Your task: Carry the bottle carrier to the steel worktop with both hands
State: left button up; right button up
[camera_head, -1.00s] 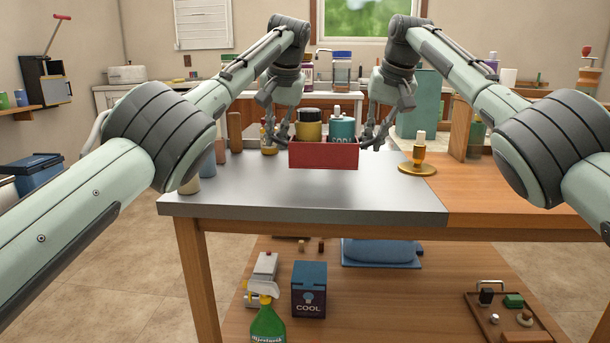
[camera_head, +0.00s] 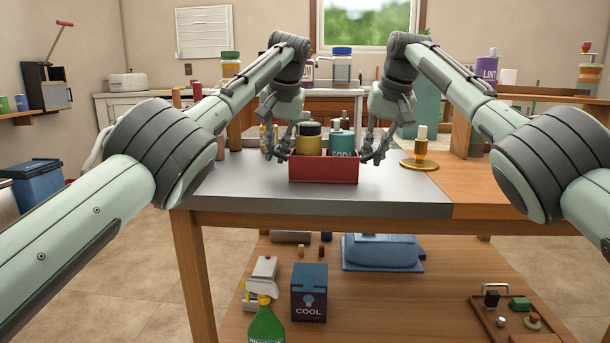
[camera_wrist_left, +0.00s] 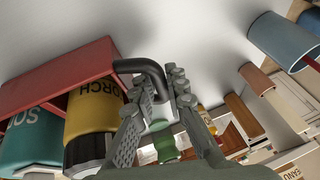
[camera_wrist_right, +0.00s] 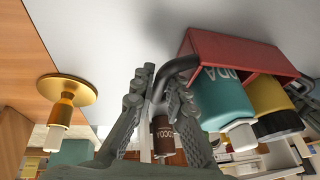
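The bottle carrier (camera_head: 323,170) is a red open box with dark side handles, upright over the steel worktop (camera_head: 405,197). It holds a yellow container with a dark lid (camera_head: 309,141) and a teal bottle (camera_head: 342,144). My left gripper (camera_head: 280,152) is at its left side; in the left wrist view its fingers close around the dark handle (camera_wrist_left: 143,67). My right gripper (camera_head: 374,156) is at its right side, with its fingers around the other handle (camera_wrist_right: 178,66). The carrier's base is at or just above the worktop; I cannot tell whether it touches.
Several bottles stand behind my left gripper, partly hidden. A wooden surface (camera_head: 490,203) adjoins on the right. The steel in front of the carrier is clear. A lower shelf holds a spray bottle (camera_head: 266,325) and a blue box.

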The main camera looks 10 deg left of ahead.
pick_arm(q)
jog(key=o, duration=0.3)
jog(key=shift+r, duration=0.15)
pick_arm(e)
jog(key=o, duration=0.3)
jog(key=shift+r, duration=0.15)
pick_arm(q)
jog(key=v, duration=0.7)
jog(key=shift+r, duration=0.1)
jog(key=shift+s+d+r, duration=0.1)
jog(key=shift+s+r, duration=0.1)
jog(key=shift+r, duration=0.1)
pick_arm(e)
jog(key=shift+r, duration=0.1)
jog(key=v, duration=1.1)
jog(key=shift+s+r, duration=0.25)
jog(key=shift+r, duration=0.1)
jog(key=shift+d, duration=0.1)
